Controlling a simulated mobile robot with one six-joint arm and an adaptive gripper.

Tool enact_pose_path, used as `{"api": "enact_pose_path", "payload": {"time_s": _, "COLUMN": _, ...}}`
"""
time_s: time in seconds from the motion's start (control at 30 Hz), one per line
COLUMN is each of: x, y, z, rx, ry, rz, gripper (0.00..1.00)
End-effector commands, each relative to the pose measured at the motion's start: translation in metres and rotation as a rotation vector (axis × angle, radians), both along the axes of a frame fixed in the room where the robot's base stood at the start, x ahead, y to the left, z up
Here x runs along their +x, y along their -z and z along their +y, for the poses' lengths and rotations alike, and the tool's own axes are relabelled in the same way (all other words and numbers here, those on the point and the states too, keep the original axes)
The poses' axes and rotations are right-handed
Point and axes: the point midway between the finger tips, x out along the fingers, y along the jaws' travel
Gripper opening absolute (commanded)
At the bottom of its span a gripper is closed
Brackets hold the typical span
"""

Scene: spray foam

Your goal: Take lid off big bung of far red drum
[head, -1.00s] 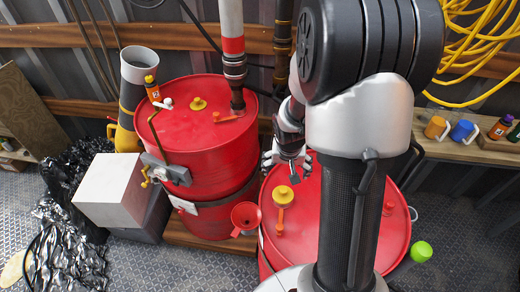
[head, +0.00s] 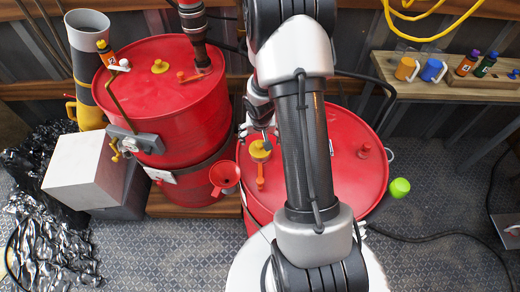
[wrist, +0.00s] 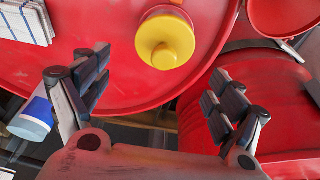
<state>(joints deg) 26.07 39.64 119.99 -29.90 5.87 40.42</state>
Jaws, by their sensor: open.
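The far red drum (head: 150,115) stands at the left in the head view. The yellow lid (head: 159,66) of its big bung sits on its top. The nearer red drum (head: 335,160) stands right of it, partly hidden by my arm. It has a yellow lid (head: 260,149) near its left rim, with an orange-handled piece (head: 260,183) below it. My gripper (head: 262,136) is beside this nearer lid, apart from the far drum's lid. In the wrist view my gripper (wrist: 155,92) is open and empty, and a yellow lid (wrist: 165,42) shows beyond the fingertips.
A vertical pipe (head: 193,22) rises from the far drum's top. A red funnel (head: 224,176) hangs between the drums. A white box (head: 88,170) stands left of the far drum. A shelf with mugs and bottles (head: 420,88) is at the right. A bright green object (head: 399,187) is beside the nearer drum.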

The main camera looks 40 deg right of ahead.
Motion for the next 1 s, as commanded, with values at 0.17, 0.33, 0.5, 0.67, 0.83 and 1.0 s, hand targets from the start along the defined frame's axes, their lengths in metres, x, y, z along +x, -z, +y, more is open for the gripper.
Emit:
{"api": "enact_pose_path", "payload": {"time_s": 0.17, "x": 0.001, "y": 0.031, "z": 0.003, "rx": 0.000, "ry": -0.003, "rz": 0.001, "gripper": 0.87}}
{"api": "enact_pose_path", "payload": {"time_s": 0.33, "x": 0.006, "y": 0.046, "z": 0.000, "rx": 0.000, "ry": -0.001, "rz": 0.000, "gripper": 0.87}}
{"api": "enact_pose_path", "payload": {"time_s": 0.5, "x": 0.006, "y": 0.047, "z": -0.001, "rx": 0.000, "ry": -0.001, "rz": 0.000, "gripper": 0.87}}
{"api": "enact_pose_path", "payload": {"time_s": 0.67, "x": 0.006, "y": 0.047, "z": -0.001, "rx": 0.000, "ry": -0.001, "rz": 0.000, "gripper": 0.84}}
{"api": "enact_pose_path", "payload": {"time_s": 0.83, "x": 0.006, "y": 0.047, "z": -0.001, "rx": 0.000, "ry": -0.001, "rz": 0.000, "gripper": 0.73}}
{"api": "enact_pose_path", "payload": {"time_s": 1.0, "x": 0.006, "y": 0.047, "z": -0.001, "rx": 0.000, "ry": -0.001, "rz": 0.000, "gripper": 0.61}}
